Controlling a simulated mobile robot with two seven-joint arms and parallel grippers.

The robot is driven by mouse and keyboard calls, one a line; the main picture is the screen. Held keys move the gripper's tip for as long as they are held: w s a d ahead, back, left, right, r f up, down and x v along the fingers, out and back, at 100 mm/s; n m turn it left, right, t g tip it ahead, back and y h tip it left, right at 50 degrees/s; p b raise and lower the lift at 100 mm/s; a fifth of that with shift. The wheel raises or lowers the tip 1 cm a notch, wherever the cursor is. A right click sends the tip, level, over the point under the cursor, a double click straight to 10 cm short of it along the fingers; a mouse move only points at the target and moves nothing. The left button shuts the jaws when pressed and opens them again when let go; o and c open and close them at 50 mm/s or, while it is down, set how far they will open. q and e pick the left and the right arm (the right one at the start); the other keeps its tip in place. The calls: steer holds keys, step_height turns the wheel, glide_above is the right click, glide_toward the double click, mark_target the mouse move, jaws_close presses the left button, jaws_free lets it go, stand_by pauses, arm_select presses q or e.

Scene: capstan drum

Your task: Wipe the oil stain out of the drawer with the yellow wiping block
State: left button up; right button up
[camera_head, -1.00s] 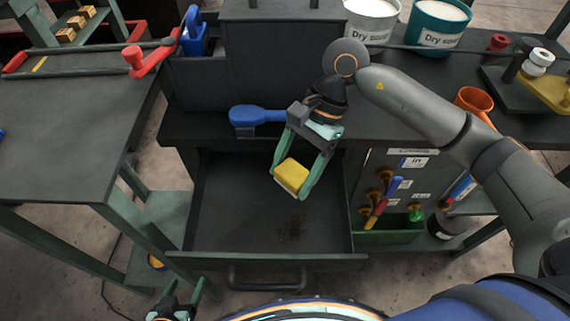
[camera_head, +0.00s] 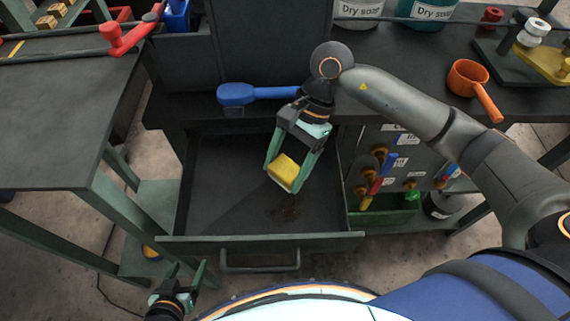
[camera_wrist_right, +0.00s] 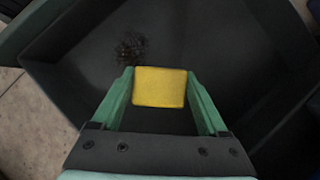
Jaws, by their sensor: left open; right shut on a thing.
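The yellow wiping block (camera_head: 285,172) is held between the fingers of my right gripper (camera_head: 283,180), over the open drawer (camera_head: 215,210). In the right wrist view the block (camera_wrist_right: 160,87) sits between both green fingertips. The oil stain (camera_head: 289,208) is a dark brown patch on the drawer floor, toward the front and a little right of the middle. It also shows in the right wrist view (camera_wrist_right: 131,48), beyond and left of the block. The block appears above the floor, apart from the stain. My left gripper (camera_head: 187,272) is open and empty in front of the drawer, low in the view.
The drawer front has a handle (camera_head: 260,262). A blue brush (camera_head: 255,94) lies on the bench above the drawer. An orange scoop (camera_head: 472,82) lies at the right. Hanging tools (camera_head: 376,180) are right of the drawer. A dark table (camera_head: 60,110) stands at the left.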

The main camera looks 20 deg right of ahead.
stand_by(0.4)
steer(key=shift+f+b, duration=1)
steer(key=shift+b, duration=0.1)
steer(key=shift+s, duration=0.1)
